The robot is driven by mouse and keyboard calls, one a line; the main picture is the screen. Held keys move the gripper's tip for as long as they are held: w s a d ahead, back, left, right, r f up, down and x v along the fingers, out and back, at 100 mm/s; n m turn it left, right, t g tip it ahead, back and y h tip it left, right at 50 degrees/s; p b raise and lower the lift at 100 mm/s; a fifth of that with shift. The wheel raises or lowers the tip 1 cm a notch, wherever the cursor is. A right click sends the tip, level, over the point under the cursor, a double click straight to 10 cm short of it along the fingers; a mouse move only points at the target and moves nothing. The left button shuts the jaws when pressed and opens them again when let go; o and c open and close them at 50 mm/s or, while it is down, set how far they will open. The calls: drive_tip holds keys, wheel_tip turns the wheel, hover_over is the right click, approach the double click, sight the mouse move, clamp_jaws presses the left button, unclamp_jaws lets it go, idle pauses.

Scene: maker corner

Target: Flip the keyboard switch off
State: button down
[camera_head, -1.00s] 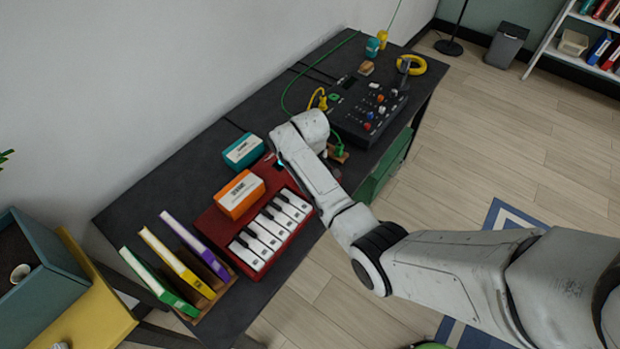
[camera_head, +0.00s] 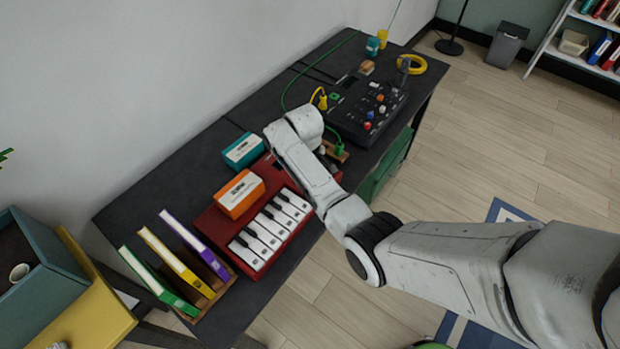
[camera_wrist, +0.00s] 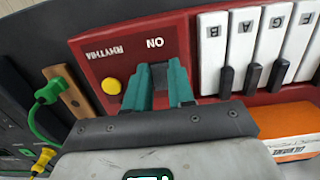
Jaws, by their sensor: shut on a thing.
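The red keyboard (camera_head: 211,224) lies on the dark table, its white and black keys facing the front. It also shows in the wrist view (camera_wrist: 128,52), with a yellow knob (camera_wrist: 111,86) and an "ON" label. My gripper (camera_wrist: 159,72) has teal fingers and is down at the panel just below that label, between the knob and the keys. Its fingers are closed around the small dark keyboard switch (camera_wrist: 159,75), which is mostly hidden between them. In the head view my arm hides the gripper and the switch.
An orange box (camera_head: 239,195) sits on the keyboard, with a teal box (camera_head: 243,151) behind it. Upright books (camera_head: 170,262) stand at left. A black mixer (camera_head: 350,120) with cables (camera_head: 338,148) is on the other side.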

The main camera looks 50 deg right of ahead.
drive_tip(key=shift+w+f+g+b, duration=0.1)
drive_tip(key=shift+w+g+b, duration=0.15)
drive_tip(key=shift+g+b, duration=0.35)
drive_tip(key=shift+g, duration=0.5)
drive_tip(key=c, duration=1)
unclamp_jaws()
drive_tip(key=shift+o, duration=0.2)
drive_tip(key=shift+r, duration=0.2)
drive_tip(key=v, duration=1)
drive_tip(key=shift+w+r, duration=0.15)
drive_tip(key=shift+r, duration=0.15)
